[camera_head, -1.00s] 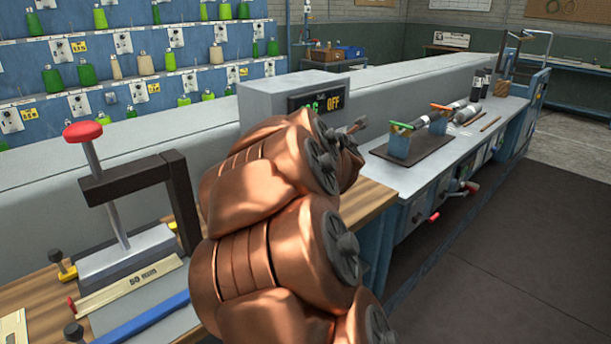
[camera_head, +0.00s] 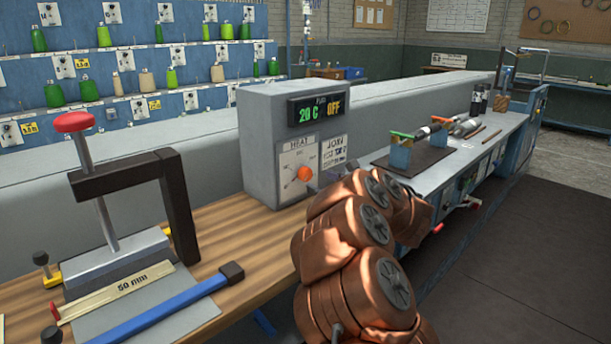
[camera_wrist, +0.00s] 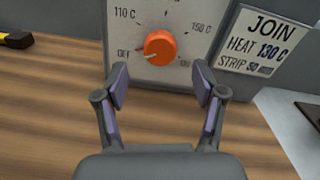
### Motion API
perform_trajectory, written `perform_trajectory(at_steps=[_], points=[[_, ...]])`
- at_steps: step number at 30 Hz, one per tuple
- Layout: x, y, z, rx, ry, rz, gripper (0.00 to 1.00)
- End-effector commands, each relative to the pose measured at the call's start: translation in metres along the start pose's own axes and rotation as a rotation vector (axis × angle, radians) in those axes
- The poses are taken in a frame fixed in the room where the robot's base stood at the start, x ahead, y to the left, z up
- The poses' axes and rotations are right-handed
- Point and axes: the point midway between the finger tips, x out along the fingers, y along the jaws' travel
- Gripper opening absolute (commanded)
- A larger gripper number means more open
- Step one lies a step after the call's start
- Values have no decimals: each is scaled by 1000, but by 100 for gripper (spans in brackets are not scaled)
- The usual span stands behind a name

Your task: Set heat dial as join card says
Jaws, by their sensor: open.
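The dial also shows in the head view (camera_head: 304,173) on the grey control box (camera_head: 258,150). The join card (camera_wrist: 264,42) beside it reads JOIN, HEAT 130 C, STRIP 50, with the unit partly unclear. My gripper (camera_wrist: 160,84) is open and empty, its fingertips apart just below the dial, one to each side.
The box's display (camera_head: 319,108) reads 20 C and OFF. A press with a red knob (camera_head: 73,122), a 50 mm strip (camera_head: 125,285) and a blue-handled bar (camera_head: 170,305) stand at left. The wooden bench top (camera_head: 225,225) before the box is clear.

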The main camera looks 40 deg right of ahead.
Motion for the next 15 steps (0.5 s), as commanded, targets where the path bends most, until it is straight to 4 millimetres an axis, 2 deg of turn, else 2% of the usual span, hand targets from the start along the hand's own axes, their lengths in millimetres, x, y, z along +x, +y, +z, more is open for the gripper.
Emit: perform_trajectory(at_steps=[9,15], points=[[47,1,3,3,-4,2,70],[65,0,1,3,-2,0,70]])
